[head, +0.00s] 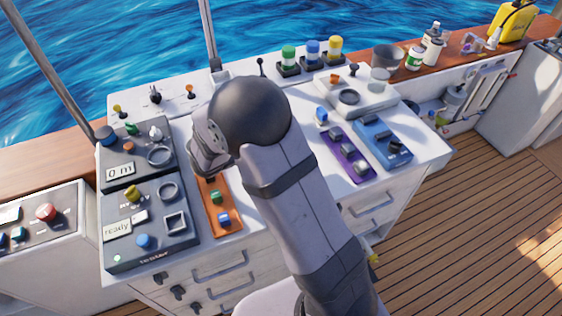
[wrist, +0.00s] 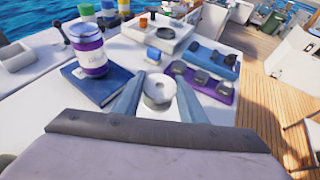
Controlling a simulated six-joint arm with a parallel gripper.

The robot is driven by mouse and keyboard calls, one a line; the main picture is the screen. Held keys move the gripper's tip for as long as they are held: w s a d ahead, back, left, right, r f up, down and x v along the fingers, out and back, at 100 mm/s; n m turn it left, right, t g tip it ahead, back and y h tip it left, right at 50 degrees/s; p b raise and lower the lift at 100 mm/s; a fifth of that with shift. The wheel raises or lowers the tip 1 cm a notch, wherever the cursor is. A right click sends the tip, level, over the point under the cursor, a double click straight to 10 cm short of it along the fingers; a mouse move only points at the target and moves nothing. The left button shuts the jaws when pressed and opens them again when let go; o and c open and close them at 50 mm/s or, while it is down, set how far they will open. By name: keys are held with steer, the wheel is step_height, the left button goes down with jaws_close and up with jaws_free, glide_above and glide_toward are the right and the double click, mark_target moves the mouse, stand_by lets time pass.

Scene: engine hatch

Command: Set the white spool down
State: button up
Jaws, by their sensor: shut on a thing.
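The white spool (wrist: 158,92) is a round white piece with a hollow in its top, in the middle of the wrist view. My gripper (wrist: 157,80) is shut on it, with one blue-grey finger on each side. The spool looks upright over the white console top. I cannot tell whether its underside touches the surface. In the head view my arm hides both the fingers and the spool.
A purple holder (wrist: 204,82) and a blue holder (wrist: 211,58) lie right of the spool. A small blue piece (wrist: 153,53) stands beyond it. Left are a dark blue book (wrist: 107,86) and a purple-labelled jar (wrist: 88,52). An orange holder (head: 219,208) lies beside the tester panel (head: 153,252).

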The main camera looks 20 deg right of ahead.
steer(key=shift+f+p, duration=0.9)
steer(key=shift+f, duration=4.1)
steer(key=shift+f, duration=0.2)
steer(key=o, duration=1.1)
steer(key=shift+c, duration=0.2)
steer(key=shift+r, duration=0.1)
steer(key=shift+r, duration=0.1)
steer(key=shift+a+r, duration=0.1)
steer(key=shift+a, duration=0.05)
steer(key=b+v, duration=0.3)
steer(key=v, duration=0.8)
steer(key=shift+s+a+r+b, duration=0.15)
steer(key=shift+a+r+b, duration=0.05)
steer(key=shift+a+b, duration=0.1)
